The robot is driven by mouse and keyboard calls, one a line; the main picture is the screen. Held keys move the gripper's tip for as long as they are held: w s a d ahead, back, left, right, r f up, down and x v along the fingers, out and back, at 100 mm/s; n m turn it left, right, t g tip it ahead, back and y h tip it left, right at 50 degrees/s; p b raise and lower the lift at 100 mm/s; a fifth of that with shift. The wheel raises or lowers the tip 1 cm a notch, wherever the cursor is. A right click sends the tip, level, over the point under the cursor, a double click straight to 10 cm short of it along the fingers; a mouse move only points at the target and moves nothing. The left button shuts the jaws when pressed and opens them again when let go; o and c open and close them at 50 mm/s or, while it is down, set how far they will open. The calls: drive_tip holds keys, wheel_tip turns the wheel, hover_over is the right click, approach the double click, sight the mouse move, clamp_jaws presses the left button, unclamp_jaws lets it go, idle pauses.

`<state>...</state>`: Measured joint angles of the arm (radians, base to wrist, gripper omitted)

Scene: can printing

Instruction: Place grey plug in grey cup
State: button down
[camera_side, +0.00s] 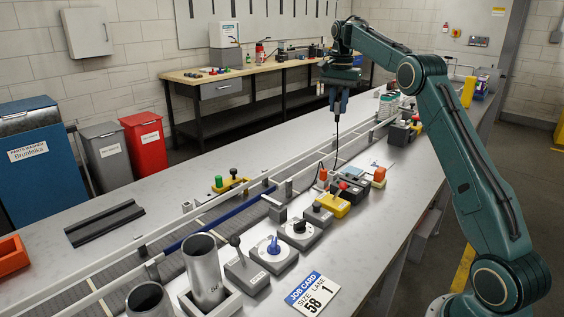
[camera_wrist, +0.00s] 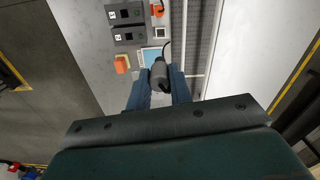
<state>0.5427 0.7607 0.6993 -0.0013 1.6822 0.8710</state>
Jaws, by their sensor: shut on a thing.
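My gripper (camera_side: 338,103) is raised above the far part of the bench, pointing down. In the wrist view its blue fingers (camera_wrist: 159,88) are closed around a dark grey plug (camera_wrist: 158,74). A black cable runs from the plug's far end and, in the side view, hangs down toward the bench. The plug is held clear of the bench. I cannot tell for sure which thing is the grey cup; two open grey cylinders, one upright in a tray (camera_side: 203,270) and one at the lower edge (camera_side: 148,299), stand at the near left.
A conveyor with rails (camera_side: 215,218) runs along the bench. Beside it stand a blue-knob box (camera_side: 272,250), a lever box (camera_side: 245,272), a yellow box (camera_side: 333,204) and an orange button (camera_side: 379,174). A job card (camera_side: 313,293) lies in front.

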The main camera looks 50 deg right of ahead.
drive_tip(key=shift+w+d+f, duration=0.1)
wheel_tip(320, 180, down, 16)
drive_tip(key=shift+r, duration=0.2)
idle(0.7)
drive_tip(key=shift+f, duration=2.1)
drive_tip(key=shift+f, duration=0.1)
drive_tip(key=c, duration=1.3)
unclamp_jaws()
drive_tip(key=shift+o, duration=0.2)
